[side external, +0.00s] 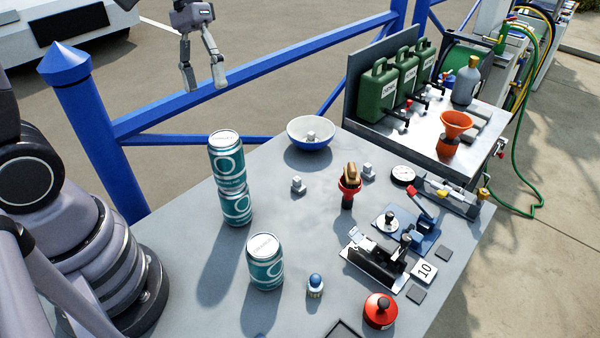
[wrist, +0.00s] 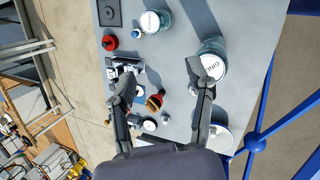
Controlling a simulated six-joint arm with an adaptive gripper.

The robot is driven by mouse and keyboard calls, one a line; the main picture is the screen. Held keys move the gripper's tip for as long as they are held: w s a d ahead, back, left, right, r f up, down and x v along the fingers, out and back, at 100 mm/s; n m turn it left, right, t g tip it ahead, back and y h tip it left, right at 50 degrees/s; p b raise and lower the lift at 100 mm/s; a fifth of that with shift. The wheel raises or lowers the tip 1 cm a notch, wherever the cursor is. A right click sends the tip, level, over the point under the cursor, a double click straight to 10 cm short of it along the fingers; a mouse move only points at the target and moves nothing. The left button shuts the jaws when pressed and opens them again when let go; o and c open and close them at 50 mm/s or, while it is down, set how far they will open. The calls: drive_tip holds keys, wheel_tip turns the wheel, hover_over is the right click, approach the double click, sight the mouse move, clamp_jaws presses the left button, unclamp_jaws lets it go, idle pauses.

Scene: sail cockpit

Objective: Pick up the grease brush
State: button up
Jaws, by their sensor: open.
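What looks like the grease brush (side external: 350,174), with a tan-brown top and a red and black lower part, stands on the grey table right of the bowl. It also shows in the wrist view (wrist: 155,102), between and just below my fingertips in the picture. Its bristles cannot be made out. My gripper (side external: 204,84) is open and empty, high above the table's far left side. In the wrist view my gripper's two fingers (wrist: 163,82) are spread wide, and nothing is between them at their height.
Two stacked teal cans (side external: 236,207) and a single can (side external: 265,263) stand left of the brush. A blue-white bowl (side external: 310,146) is behind it. Small metal blocks (side external: 298,185) lie nearby. Clamp fixtures (side external: 378,258) and a red canister (side external: 380,311) occupy the right. Blue railing (side external: 260,90) runs behind.

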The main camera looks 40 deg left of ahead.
drive_tip(key=w+d+f+n+g+h, duration=0.35)
drive_tip(key=w+f, duration=0.25)
drive_tip(key=f, duration=0.3)
drive_tip(key=n+g+h, duration=0.2)
drive_tip(key=n+h, duration=0.5)
drive_tip(key=h, duration=0.2)
approach(316, 277)
drive_tip(key=v, duration=0.4)
drive_tip(key=shift+s+r+t, duration=0.2)
drive_tip(key=shift+r+t, duration=0.05)
drive_tip(key=shift+s+d+f, duration=0.1)
drive_tip(key=shift+f, duration=0.15)
drive_tip(key=x, duration=1.3)
drive_tip(key=shift+s+d, duration=0.1)
drive_tip(key=shift+d, duration=0.2)
clamp_jaws()
